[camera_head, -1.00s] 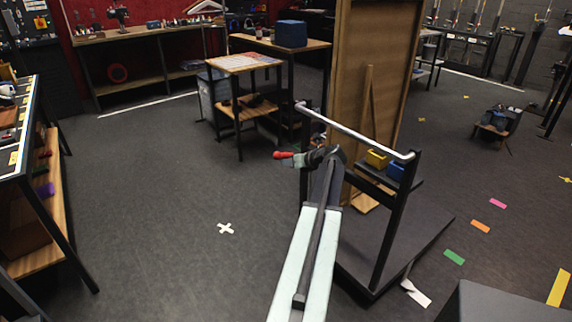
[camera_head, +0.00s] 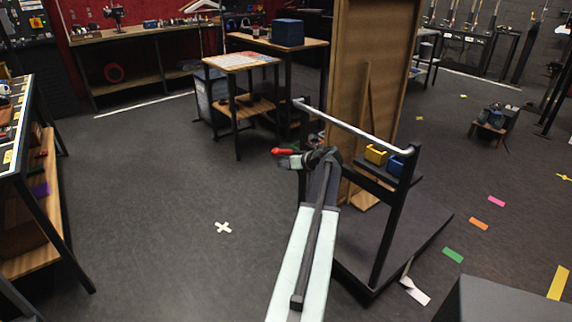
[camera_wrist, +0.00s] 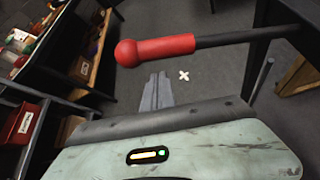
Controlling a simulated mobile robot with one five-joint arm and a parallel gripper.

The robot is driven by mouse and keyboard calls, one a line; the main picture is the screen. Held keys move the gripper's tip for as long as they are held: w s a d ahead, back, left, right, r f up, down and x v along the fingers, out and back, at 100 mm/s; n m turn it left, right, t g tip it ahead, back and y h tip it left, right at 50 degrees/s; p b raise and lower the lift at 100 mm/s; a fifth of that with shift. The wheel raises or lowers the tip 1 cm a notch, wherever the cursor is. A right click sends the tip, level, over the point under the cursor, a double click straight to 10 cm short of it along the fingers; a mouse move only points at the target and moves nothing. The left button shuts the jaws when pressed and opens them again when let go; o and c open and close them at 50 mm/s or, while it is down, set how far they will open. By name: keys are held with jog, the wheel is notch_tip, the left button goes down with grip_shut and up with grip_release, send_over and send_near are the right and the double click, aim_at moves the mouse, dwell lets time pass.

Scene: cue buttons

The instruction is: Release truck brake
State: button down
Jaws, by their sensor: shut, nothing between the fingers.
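The brake lever has a red grip with a round end (camera_wrist: 155,50) on a dark rod (camera_wrist: 250,37). In the wrist view it crosses the upper middle, nearly level. In the head view the red grip (camera_head: 283,151) sticks out left of the truck, a dark platform (camera_head: 385,245) with an upright wooden panel (camera_head: 375,60). My gripper (camera_wrist: 157,76) is shut and empty, its grey fingertips just below the red grip in the wrist view. Whether they touch it I cannot tell. In the head view my gripper (camera_head: 284,163) shows small beside the red grip.
A white push rail (camera_head: 350,128) runs across the truck's near side, above yellow (camera_head: 376,155) and blue (camera_head: 396,166) boxes. A shelf unit (camera_head: 30,170) stands at the left. Open dark floor with a white cross (camera_head: 223,228) lies between.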

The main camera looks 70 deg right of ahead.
jog(key=s+f+p+v, duration=0.1)
jog(key=p+v, duration=0.3)
jog(key=v, duration=0.5)
jog(key=shift+s+p, duration=0.25)
jog(key=shift+p, duration=0.15)
jog(key=shift+f, duration=0.1)
